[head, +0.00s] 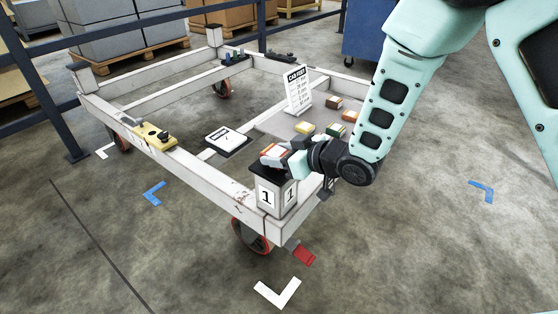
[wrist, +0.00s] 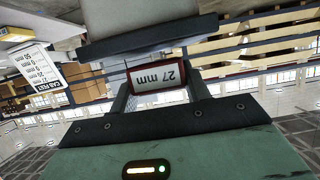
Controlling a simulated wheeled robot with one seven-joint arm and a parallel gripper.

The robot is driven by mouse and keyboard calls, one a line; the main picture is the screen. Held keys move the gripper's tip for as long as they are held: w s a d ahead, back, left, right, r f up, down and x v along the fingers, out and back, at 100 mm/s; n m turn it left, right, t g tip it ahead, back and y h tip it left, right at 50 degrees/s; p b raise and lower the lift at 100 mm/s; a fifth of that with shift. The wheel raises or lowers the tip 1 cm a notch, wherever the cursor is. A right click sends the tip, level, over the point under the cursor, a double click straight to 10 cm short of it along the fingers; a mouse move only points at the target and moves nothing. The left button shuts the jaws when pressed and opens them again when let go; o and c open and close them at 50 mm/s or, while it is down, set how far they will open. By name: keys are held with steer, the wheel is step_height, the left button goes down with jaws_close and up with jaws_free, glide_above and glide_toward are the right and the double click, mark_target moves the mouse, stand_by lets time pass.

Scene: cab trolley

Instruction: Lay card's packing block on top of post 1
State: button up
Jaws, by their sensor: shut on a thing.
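Post 1 (head: 277,195) is the pale, dark-capped corner post at the trolley's near corner, marked 1 on two faces. My gripper (head: 291,160) is shut on a packing block (head: 273,152) with a white top and orange-red sides. The block is over the post's dark cap; whether it touches is unclear. In the wrist view the block (wrist: 158,76) reads 27 mm upside down between the fingers, beside the cap (wrist: 150,40). The CAB FEET card (head: 298,88) stands on the trolley, its lines too small to read surely; it also shows in the wrist view (wrist: 42,70).
Several other blocks, such as a brown one (head: 334,103) and a yellow one (head: 305,128), lie on a grey tray beside the card. A black-and-white plate (head: 227,139) lies mid-trolley. A yellow tool (head: 154,134) rests on the left rail. Floor at right is clear.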

steer(key=shift+f, duration=0.4)
steer(key=shift+f, duration=0.2)
steer(key=o, duration=1)
steer(key=shift+r, duration=0.15)
